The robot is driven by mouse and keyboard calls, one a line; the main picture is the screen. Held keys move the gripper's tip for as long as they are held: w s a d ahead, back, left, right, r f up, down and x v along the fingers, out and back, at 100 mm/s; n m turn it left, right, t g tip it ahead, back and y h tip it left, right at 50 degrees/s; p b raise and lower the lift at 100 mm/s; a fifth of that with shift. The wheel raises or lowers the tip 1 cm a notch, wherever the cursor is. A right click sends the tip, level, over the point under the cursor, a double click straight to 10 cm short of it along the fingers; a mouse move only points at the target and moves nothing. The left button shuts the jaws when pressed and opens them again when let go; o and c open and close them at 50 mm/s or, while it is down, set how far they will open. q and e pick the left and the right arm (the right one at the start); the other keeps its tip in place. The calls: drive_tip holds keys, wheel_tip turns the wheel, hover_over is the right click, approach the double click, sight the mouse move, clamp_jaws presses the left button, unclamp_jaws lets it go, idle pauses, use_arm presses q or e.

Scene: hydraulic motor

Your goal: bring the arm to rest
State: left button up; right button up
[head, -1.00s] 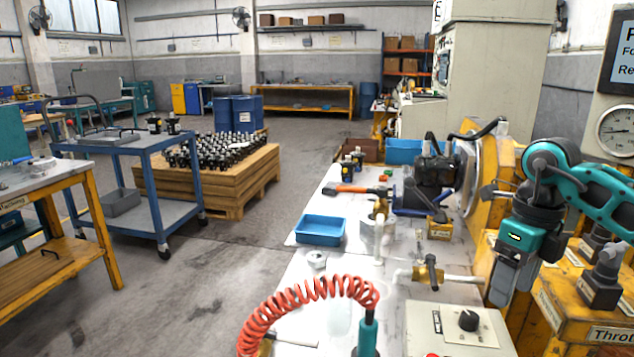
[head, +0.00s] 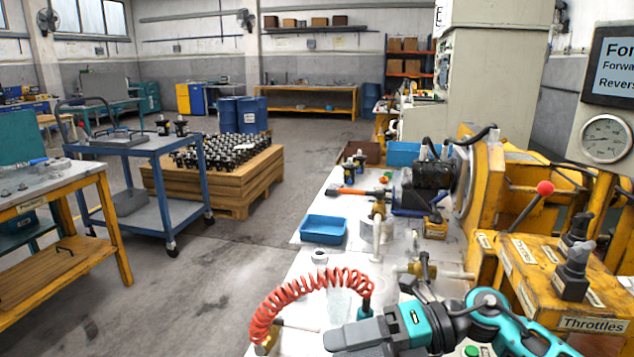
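My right arm comes in from the lower right, teal and grey, low over the front of the bench. My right gripper (head: 332,340) is at its left end, pointing left, below the coiled red hose (head: 290,297). I see no object in it; the angle does not show whether its fingers are apart. My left gripper is out of view. A dark motor-like unit (head: 432,172) sits on the bench against the yellow machine (head: 482,185), well away from the gripper.
A blue tray (head: 323,230), an orange-handled hammer (head: 358,192) and a brass valve (head: 410,268) are on the bench. A red-knobbed lever (head: 545,188) and the throttle box (head: 590,322) stand at right. A blue cart (head: 155,145) and a pallet of parts (head: 215,185) stand at left.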

drive_tip(key=d+f+m+t+h+p, duration=0.25)
drive_tip(key=m+t, duration=0.65)
drive_tip(key=m, duration=0.5)
drive_tip(key=d+f+m+t+h+p, duration=0.1)
drive_tip(key=d+f+m+t+h, duration=0.2)
drive_tip(key=m+t, duration=0.8)
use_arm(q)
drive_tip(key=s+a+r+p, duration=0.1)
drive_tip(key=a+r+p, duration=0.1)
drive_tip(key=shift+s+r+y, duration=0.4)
use_arm(e)
drive_tip(key=s+d+f+m+g+h, duration=0.4)
drive_tip(key=s+f+m, duration=0.2)
drive_tip(key=f, duration=0.1)
drive_tip(key=s+d+f+m+g+h, duration=0.4)
drive_tip(key=s+f+m, duration=0.2)
drive_tip(key=shift+f+m, duration=0.3)
drive_tip(key=shift+f, duration=0.1)
